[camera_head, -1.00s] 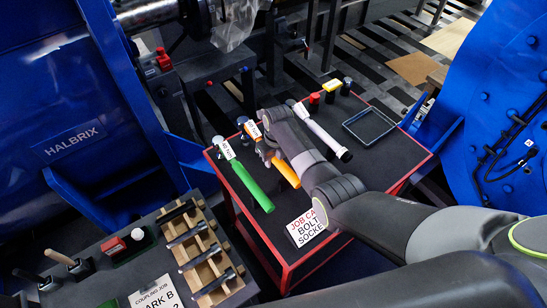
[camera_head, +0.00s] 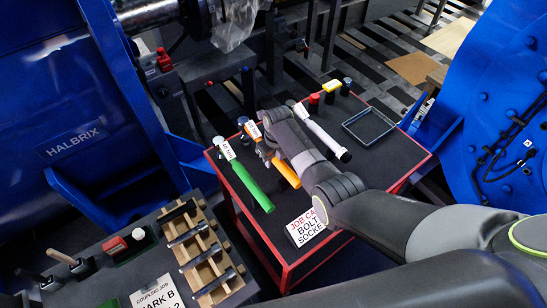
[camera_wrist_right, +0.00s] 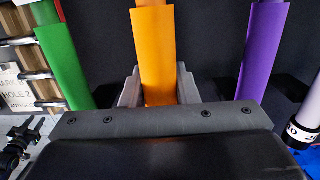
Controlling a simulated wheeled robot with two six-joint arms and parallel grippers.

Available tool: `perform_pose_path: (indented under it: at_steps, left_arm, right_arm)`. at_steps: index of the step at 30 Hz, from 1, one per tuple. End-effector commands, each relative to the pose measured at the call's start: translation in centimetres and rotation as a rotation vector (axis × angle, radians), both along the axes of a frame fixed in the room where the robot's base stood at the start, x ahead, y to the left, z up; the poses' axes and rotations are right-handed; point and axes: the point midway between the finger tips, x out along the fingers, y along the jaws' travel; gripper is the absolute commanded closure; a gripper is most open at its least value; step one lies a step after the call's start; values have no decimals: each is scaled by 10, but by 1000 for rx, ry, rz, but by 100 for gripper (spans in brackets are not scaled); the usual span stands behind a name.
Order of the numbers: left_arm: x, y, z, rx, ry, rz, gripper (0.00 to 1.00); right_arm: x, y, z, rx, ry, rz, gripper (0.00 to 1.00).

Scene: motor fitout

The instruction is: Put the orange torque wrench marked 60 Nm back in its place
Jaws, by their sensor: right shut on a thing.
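The orange torque wrench (camera_head: 287,173) lies on the dark top of the red-edged cart (camera_head: 385,171), partly hidden by my right arm. Its label (camera_head: 253,129) shows near its head, but I cannot read it surely. My right gripper (camera_head: 268,155) is low over the cart and shut on the orange wrench. In the right wrist view, the orange handle (camera_wrist_right: 158,55) passes between the two grey fingers (camera_wrist_right: 160,88). My left gripper is not in view.
A purple handle (camera_wrist_right: 262,50) shows in the right wrist view.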

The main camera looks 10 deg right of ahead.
Motion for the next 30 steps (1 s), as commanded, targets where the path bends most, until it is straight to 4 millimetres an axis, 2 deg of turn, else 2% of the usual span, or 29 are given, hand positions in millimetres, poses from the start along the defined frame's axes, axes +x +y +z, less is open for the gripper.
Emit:
perform_pose_path:
  at_steps: [8, 30]
  left_arm:
    - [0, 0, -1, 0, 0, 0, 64]
    - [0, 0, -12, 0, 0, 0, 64]
  right_arm:
    - [2, 0, 1, 1, -5, 1, 100]
    - [2, 0, -16, 1, -5, 1, 100]
